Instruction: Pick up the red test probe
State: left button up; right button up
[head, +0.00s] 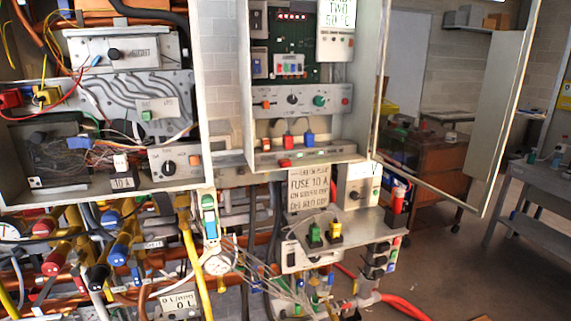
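I cannot tell for certain which thing is the red test probe. A red-topped item with a black body (398,195) stands upright at the back right of a small grey shelf (365,232). Small red plugs (289,140) also show in a row at the bottom of the open middle cabinet, beside a blue one. Neither of my grippers is in view, and nothing is seen touching these red things.
A green (314,236) and a yellow item (335,232) stand on the shelf's front part. The open cabinet door (478,110) juts out at right. Dense pipes and cables fill the lower left. A grey table (545,176) is at far right; the floor (470,270) between is mostly clear.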

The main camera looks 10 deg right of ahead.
aim_at(399, 193)
jog(key=l+u, duration=0.2)
jog(key=u, duration=0.15)
jog(key=l+u, duration=0.35)
jog(key=k+u, duration=0.1)
jog(key=u, duration=0.3)
jog(key=k+l+u, duration=0.15)
jog(key=l, duration=0.3)
jog(key=k+l+u, duration=0.15)
jog(key=l, duration=0.25)
jog(key=k, duration=0.1)
